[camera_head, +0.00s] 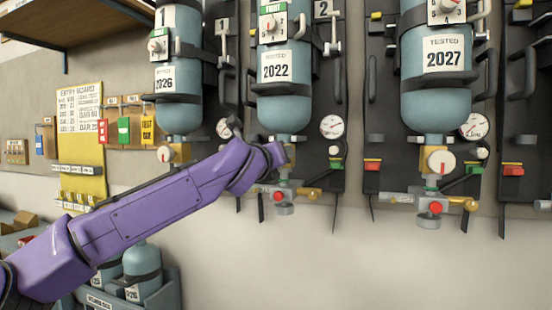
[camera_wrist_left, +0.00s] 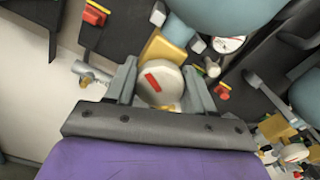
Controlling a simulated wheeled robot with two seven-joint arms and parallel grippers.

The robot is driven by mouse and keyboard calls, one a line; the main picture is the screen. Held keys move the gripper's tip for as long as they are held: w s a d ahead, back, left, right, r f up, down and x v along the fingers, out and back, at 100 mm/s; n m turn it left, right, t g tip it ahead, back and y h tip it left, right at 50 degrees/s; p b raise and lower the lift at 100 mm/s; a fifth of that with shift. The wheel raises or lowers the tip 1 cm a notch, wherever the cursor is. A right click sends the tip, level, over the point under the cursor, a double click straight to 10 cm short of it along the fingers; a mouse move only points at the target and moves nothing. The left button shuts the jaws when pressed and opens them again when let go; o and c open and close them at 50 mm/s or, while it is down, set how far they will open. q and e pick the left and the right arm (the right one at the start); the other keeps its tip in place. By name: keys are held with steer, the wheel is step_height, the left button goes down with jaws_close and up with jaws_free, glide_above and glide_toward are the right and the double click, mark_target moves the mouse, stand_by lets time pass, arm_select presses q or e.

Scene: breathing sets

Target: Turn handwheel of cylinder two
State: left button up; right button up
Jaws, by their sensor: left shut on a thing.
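The middle blue cylinder (camera_head: 284,105) hangs on a dark board marked 2 (camera_head: 322,9) and carries a tag reading 2022. Its handwheel is hidden behind my left arm in the head view. In the left wrist view the round cream handwheel (camera_wrist_left: 152,92) with a red mark sits between the two grey fingers. My left gripper (camera_head: 283,152) is at the valve under this cylinder, shut on the handwheel. The yellow valve body (camera_wrist_left: 160,50) shows just beyond the wheel. My right gripper is in neither view.
Cylinders tagged 2026 (camera_head: 178,110) and 2027 (camera_head: 437,105) hang on either side, with their own valves. The wall below is clear.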

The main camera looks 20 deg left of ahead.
arm_select(q)
steer(key=shift+a+r, duration=0.15)
steer(key=shift+r, duration=0.25)
steer(key=o, duration=1)
steer(key=shift+f, duration=0.15)
steer(key=shift+s+f, duration=0.15)
steer(key=shift+s, duration=0.05)
steer(key=s+b, duration=0.3)
steer(key=s, duration=0.7)
steer(key=shift+s+a, duration=0.1)
